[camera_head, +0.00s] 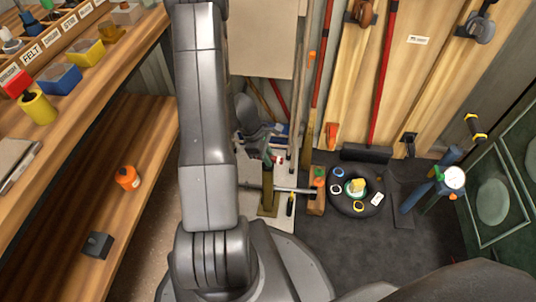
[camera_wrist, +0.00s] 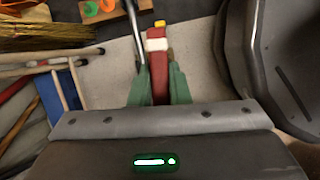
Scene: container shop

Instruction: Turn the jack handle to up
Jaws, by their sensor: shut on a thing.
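In the wrist view, the two green fingers of my gripper (camera_wrist: 158,88) are closed on either side of a red bar, which I take for the jack handle (camera_wrist: 163,68). It has a white band and points away from my gripper, with a small yellow piece at its far end. A metal rod (camera_wrist: 141,36) runs close beside the left finger. The rest of the jack cannot be made out clearly. In the head view, my arm hides much of this area, and I cannot make out the handle there.
A wooden block (camera_head: 316,203) with orange and green tops stands near the metal rod. A tyre (camera_head: 341,202) holding small items lies to its right, and a gauge (camera_head: 453,177) stands farther right. Wooden shelves (camera_head: 105,190) line the left. Dark floor between tyre and gauge is partly clear.

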